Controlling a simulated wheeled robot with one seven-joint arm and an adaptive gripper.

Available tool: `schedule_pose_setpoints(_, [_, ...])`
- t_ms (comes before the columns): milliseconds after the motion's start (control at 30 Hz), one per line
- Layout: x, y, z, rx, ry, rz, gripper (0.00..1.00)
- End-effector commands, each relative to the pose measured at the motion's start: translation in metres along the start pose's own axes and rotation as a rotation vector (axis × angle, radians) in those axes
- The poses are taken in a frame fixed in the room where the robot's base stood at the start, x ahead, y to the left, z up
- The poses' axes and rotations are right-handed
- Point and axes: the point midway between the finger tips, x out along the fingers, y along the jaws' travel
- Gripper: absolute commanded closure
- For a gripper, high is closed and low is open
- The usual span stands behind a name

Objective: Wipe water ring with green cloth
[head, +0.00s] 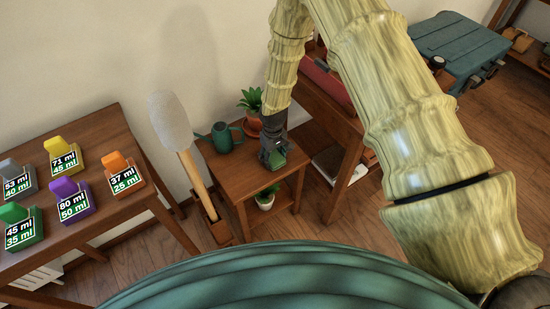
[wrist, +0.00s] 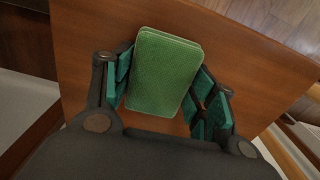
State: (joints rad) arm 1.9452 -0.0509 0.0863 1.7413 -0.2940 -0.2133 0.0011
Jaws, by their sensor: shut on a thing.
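The green cloth (wrist: 164,72) is a folded rectangular pad, held between the fingers of my gripper (wrist: 165,85) in the wrist view. In the head view my gripper (head: 273,155) points down over a small wooden side table (head: 236,182), with a bit of the green cloth (head: 277,159) showing at its tips. The cloth is at or just above the tabletop; I cannot tell whether it touches. The tabletop (wrist: 85,45) fills most of the wrist view. No water ring shows on the visible wood; it may be hidden under the cloth or gripper.
On the side table are a green watering can (head: 222,138) and a potted plant (head: 252,105), both close to my gripper. A desk (head: 322,112) stands right, and a table with labelled coloured blocks (head: 110,131) stands left.

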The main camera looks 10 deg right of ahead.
Motion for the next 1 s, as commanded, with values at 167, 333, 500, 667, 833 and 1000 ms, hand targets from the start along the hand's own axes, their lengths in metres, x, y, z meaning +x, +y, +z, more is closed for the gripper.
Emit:
schedule_pose_setpoints(167, [0.001, 0.000, -0.011, -0.001, 0.001, 0.000, 0.62])
schedule_pose_setpoints(333, [0.000, 0.001, -0.023, -0.001, 0.001, 0.000, 0.62])
schedule_pose_setpoints(500, [-0.001, 0.001, -0.032, 0.000, 0.001, 0.000, 0.62])
schedule_pose_setpoints(667, [-0.001, 0.001, -0.035, 0.000, 0.000, 0.000, 0.62])
schedule_pose_setpoints(833, [0.001, 0.001, -0.044, 0.000, 0.002, 0.000, 0.62])
schedule_pose_setpoints(1000, [0.002, 0.001, -0.056, 0.001, 0.001, 0.000, 0.62])
